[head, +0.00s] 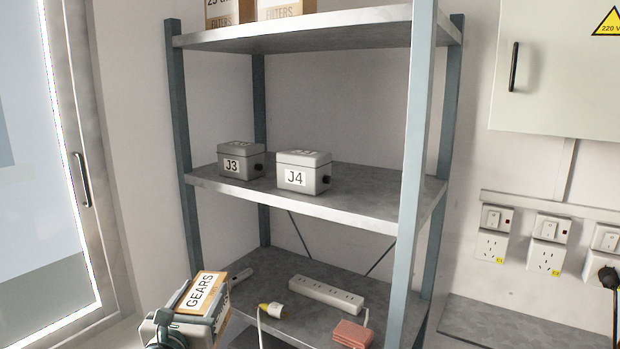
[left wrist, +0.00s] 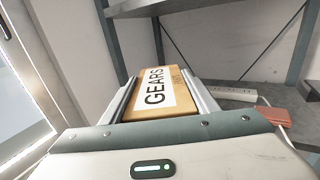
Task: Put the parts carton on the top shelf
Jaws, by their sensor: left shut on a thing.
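The parts carton (head: 203,291), an orange-brown box with a white GEARS label, is held in my left gripper (head: 208,300) at the lower left of the head view. In the left wrist view the carton (left wrist: 157,92) sits between the two fingers of the gripper (left wrist: 160,95), which are shut on its sides. The carton is in front of the shelf unit, near the height of its lower shelf in the picture. The top shelf (head: 310,30) is grey and holds cartons marked FILTERS (head: 280,8) at its left. My right gripper is not in view.
Grey boxes J3 (head: 240,162) and J4 (head: 303,174) stand on the middle shelf (head: 340,204). A power strip (head: 326,294) and a reddish block (head: 352,333) lie on the lower shelf (head: 290,322). The blue-grey front post (head: 412,170) stands at right. The top shelf's right part looks clear.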

